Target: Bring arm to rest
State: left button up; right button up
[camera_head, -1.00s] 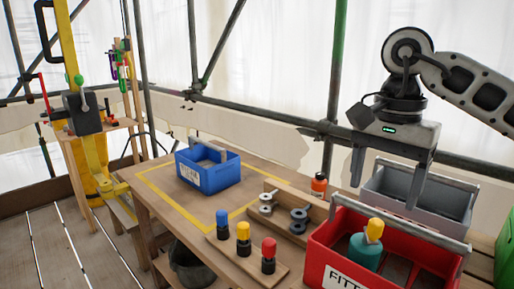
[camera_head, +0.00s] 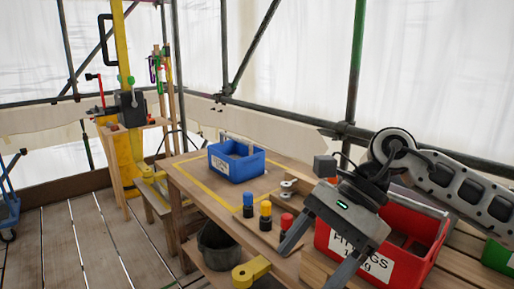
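My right arm comes in from the right. Its gripper (camera_head: 312,262) hangs tilted over the front edge of the workbench, in front of the red fittings box. The two fingers are spread wide apart, with nothing seen between them. My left gripper does not show in the head view.
The wooden workbench (camera_head: 205,192) holds a blue box (camera_head: 237,162) inside a yellow outline, a red fittings box (camera_head: 405,257), and blue, yellow and red-topped pegs (camera_head: 266,213). A dark bucket (camera_head: 216,245) stands below. Open plank floor (camera_head: 90,240) lies at the left.

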jog(key=s+a+r+m+g+y, duration=0.15)
jog(key=s+a+m+y, duration=0.25)
jog(key=a+m+y, duration=0.45)
jog(key=w+d+f+n+t+h, duration=0.35)
jog(key=f+n+t, duration=0.35)
jog(key=n+t, duration=0.7)
jog(key=w+d+f+n+t+h, duration=0.35)
jog(key=f+n+t, duration=0.45)
jog(key=n, duration=1.2)
jog(key=s+d+f+m+g+h, duration=0.2)
jog(key=s+d+f+m+g, duration=0.1)
jog(key=f, duration=0.6)
jog(key=s+d+f+m+g+h, duration=0.3)
jog(key=s+d+f+m, duration=0.2)
jog(key=s+f+m, duration=0.3)
jog(key=shift+s+f+g+h, duration=0.35)
jog(key=shift+s+f, duration=0.05)
jog(key=shift+s, duration=0.8)
jog(key=shift+d, duration=0.1)
